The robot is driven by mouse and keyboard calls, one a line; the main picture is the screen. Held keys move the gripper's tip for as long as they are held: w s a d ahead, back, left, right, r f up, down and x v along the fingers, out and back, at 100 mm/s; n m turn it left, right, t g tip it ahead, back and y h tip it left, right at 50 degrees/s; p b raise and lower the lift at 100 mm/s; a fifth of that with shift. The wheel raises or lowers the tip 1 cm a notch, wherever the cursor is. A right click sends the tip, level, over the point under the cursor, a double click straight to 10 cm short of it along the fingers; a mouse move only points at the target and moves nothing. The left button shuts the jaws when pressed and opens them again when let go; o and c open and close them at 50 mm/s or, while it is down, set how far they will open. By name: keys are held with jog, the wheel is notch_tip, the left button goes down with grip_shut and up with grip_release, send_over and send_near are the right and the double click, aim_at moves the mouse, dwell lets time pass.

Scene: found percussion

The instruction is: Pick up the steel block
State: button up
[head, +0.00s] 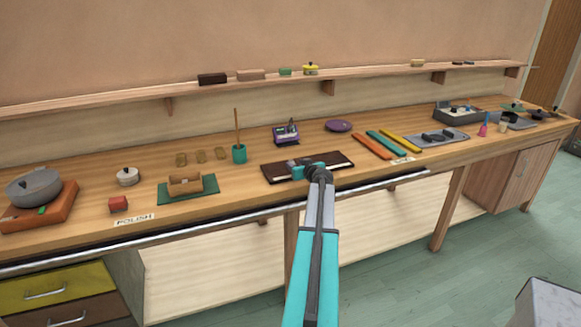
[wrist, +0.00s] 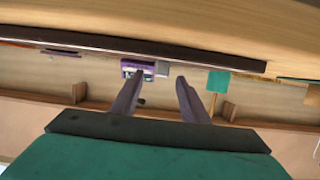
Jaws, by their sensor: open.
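I cannot pick out the steel block for certain in either view; it may be hidden by my gripper or too small to tell. My gripper (head: 297,166) is low over the dark tray (head: 340,160) at the middle of the bench, and my arm hides part of that tray. In the wrist view my gripper (wrist: 157,80) shows two fingers apart with nothing held between them. The tray's dark edge (wrist: 110,46) runs across the top there. Beyond the fingertips is a purple box (wrist: 130,66), which stands behind the tray in the head view (head: 286,136).
A teal cup (head: 239,153) with a stick stands left of the tray. A green mat (head: 165,190) with a wooden holder lies further left. Orange, teal and yellow bars (head: 372,146) lie right, before a grey tray (head: 462,138). A wall shelf (head: 370,74) runs behind.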

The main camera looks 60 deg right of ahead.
aim_at(292, 162)
jog(key=shift+r+p+x, duration=0.2)
jog(key=shift+p+x, duration=0.55)
jog(key=shift+x, duration=0.35)
jog(key=shift+p+x, duration=0.7)
jog(key=shift+x, duration=0.9)
grip_shut()
